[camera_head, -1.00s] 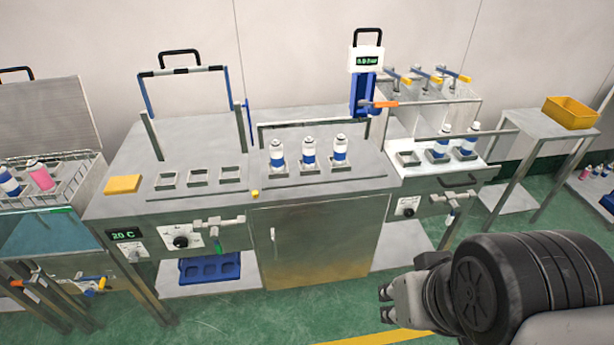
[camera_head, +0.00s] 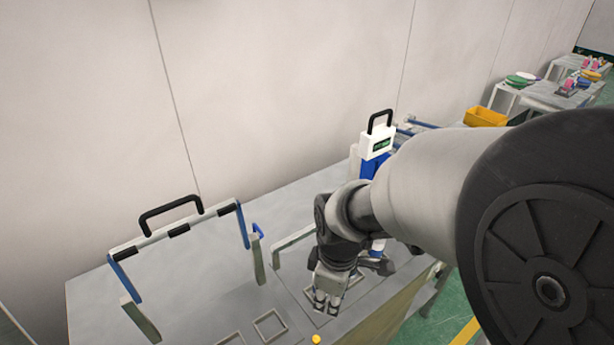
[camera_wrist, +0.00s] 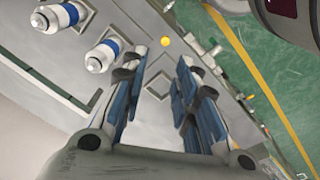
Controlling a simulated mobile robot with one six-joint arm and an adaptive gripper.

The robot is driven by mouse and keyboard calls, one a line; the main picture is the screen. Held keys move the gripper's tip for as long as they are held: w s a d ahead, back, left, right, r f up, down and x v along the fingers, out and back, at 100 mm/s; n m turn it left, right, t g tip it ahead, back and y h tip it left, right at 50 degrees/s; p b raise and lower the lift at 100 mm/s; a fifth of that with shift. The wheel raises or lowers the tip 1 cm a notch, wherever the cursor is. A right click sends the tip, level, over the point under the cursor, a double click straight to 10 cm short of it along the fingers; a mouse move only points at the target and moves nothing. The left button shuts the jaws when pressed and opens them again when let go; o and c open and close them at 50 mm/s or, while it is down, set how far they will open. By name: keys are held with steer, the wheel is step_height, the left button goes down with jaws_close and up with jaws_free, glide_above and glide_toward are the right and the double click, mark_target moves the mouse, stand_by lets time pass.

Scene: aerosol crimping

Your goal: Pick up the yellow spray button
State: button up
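The yellow spray button (camera_head: 316,340) is a small round spot at the bottom edge of the head view, on the front part of the grey bench. It also shows in the wrist view (camera_wrist: 165,41), just past the fingertips and near the line between them. My gripper (camera_head: 326,306) is above the bench, pointing down, a little above and right of the button in the head view. In the wrist view my gripper (camera_wrist: 159,72) has its two blue-padded fingers apart with nothing between them. The button is not touched by the fingers.
Two white cans with blue bands (camera_wrist: 103,54) are at the left of the wrist view. A handled frame (camera_head: 180,228) rises from the bench (camera_head: 90,300) on the left. A white and blue device (camera_head: 378,140) with a black handle is behind my arm.

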step_height(320, 180, down, 2)
steer(key=a+n+p, duration=0.1)
steer(key=a+n, duration=0.1)
steer(key=b, duration=0.3)
glide_above(316, 339)
steer(key=shift+n+g, duration=0.3)
steer(key=shift+g, duration=0.1)
steer(key=f, duration=1.3)
steer(key=shift+d, duration=0.3)
steer(key=shift+a+f+b, duration=0.15)
steer(key=shift+f+b, duration=0.45)
steer(key=shift+f, duration=0.75)
steer(key=shift+a+f+b, duration=0.15)
steer(key=shift+f+b, duration=0.45)
steer(key=shift+f, duration=0.75)
steer(key=shift+r, duration=0.1)
steer(key=shift+c, duration=0.2)
steer(key=c, duration=0.4)
